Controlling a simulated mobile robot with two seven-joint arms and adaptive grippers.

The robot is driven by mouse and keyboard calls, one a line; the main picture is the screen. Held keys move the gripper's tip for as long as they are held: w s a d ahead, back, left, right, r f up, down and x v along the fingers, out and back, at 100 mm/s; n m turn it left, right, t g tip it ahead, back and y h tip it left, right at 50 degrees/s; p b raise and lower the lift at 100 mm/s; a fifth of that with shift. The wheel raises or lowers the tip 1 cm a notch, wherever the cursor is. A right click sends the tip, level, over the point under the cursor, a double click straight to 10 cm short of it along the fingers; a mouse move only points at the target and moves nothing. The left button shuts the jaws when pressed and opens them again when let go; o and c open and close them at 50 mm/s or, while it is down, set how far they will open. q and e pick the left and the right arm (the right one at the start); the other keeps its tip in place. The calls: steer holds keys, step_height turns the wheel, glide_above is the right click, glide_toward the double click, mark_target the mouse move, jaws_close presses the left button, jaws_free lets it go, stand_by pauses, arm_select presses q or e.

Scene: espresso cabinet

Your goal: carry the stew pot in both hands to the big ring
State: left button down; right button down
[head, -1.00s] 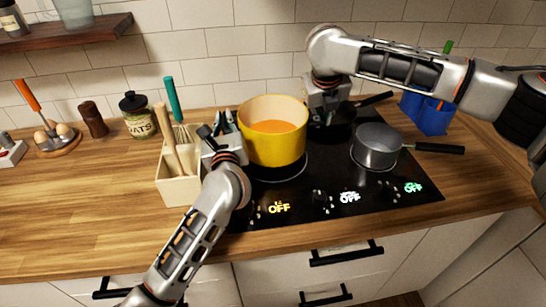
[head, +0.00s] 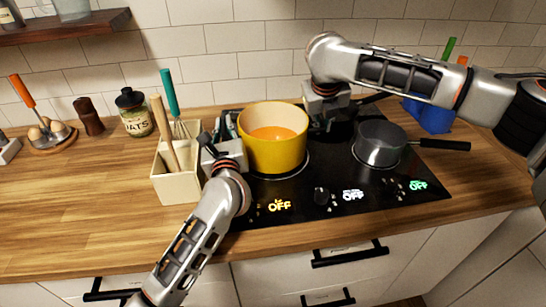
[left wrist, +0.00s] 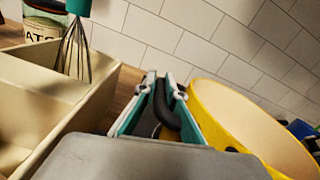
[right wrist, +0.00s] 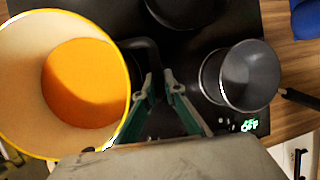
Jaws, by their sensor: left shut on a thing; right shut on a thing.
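The yellow stew pot (head: 273,152), filled with orange stew, is upright at the front left of the black hob. The front left ring (head: 299,170) shows as a thin pale arc around its base; I cannot tell whether the base touches the glass. My left gripper (head: 228,132) is shut on the pot's left dark handle, seen between the fingers in the left wrist view (left wrist: 164,108). My right gripper (head: 322,122) is shut on the right dark handle, which shows in the right wrist view (right wrist: 152,62).
A grey saucepan (head: 380,145) stands on the hob's right side, its handle pointing right. A dark pan (right wrist: 185,8) is behind. A cream utensil box (head: 177,187) stands close to my left gripper. A blue container (head: 432,118) is at the back right.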

arm_select(q)
steer(key=shift+a+f+b, duration=0.1)
steer(key=shift+f+b, duration=0.25)
steer(key=shift+f, duration=0.05)
arm_select(e)
steer(key=shift+w+d+f, duration=0.1)
steer(key=shift+f, duration=0.3)
arm_select(q)
steer(key=c, duration=2.1)
jaws_free()
arm_select(e)
steer(key=c, duration=2.1)
jaws_free()
steer(key=shift+c, duration=0.2)
steer(key=shift+r, duration=0.1)
arm_select(q)
steer(key=shift+s, duration=0.1)
steer(key=shift+s, duration=0.15)
steer(key=s, duration=0.3)
steer(key=s+d, duration=0.1)
steer(key=s, duration=0.3)
steer(key=s+d, duration=0.1)
steer(key=s, duration=0.3)
steer(key=shift+s, duration=0.25)
arm_select(e)
steer(key=shift+s+r, duration=0.15)
steer(key=shift+s, duration=0.05)
steer(key=v, duration=1.1)
steer(key=shift+s+r, duration=0.2)
steer(key=shift+r, duration=0.05)
